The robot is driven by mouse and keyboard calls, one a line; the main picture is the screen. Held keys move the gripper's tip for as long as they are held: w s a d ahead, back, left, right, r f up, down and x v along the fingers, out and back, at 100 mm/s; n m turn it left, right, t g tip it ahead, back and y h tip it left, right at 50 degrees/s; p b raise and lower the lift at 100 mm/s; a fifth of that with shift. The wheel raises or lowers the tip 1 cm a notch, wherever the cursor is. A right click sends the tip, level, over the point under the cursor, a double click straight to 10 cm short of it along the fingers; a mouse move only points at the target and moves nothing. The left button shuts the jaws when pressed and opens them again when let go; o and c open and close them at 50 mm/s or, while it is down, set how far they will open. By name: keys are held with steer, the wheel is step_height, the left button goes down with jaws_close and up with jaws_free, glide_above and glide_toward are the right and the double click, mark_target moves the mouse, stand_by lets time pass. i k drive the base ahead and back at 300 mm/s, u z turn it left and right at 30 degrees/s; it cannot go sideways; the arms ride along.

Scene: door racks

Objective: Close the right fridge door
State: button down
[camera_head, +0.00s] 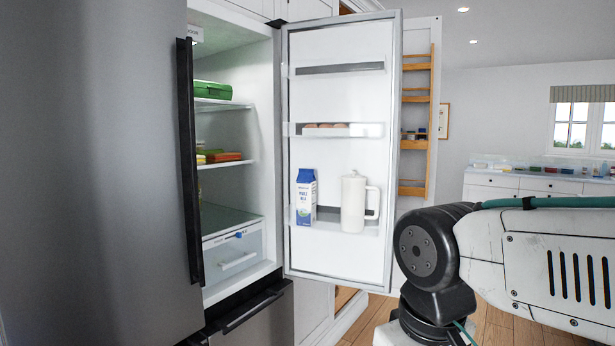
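The right fridge door (340,105) stands wide open, swung out to the right of the fridge opening. Its inner face is towards me, with racks holding a blue and white milk carton (306,198), a white jug (353,204) and some eggs (327,126). The door's outer side and its handle are hidden. The left fridge door (95,170) is shut and has a long black handle (189,160). My arm comes in from the right, in front of and to the right of the open door. My gripper is out of view.
The lit fridge interior shows shelves with a green box (212,90) and a drawer (235,255). A freezer drawer (258,318) lies below. Behind the open door is a tall cupboard door with wooden racks (416,120). A white counter (535,185) stands far right.

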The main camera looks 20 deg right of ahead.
mark_target(347, 69)
steer(key=z, duration=1.65)
steer(key=i, duration=5)
steer(key=u, duration=4.2)
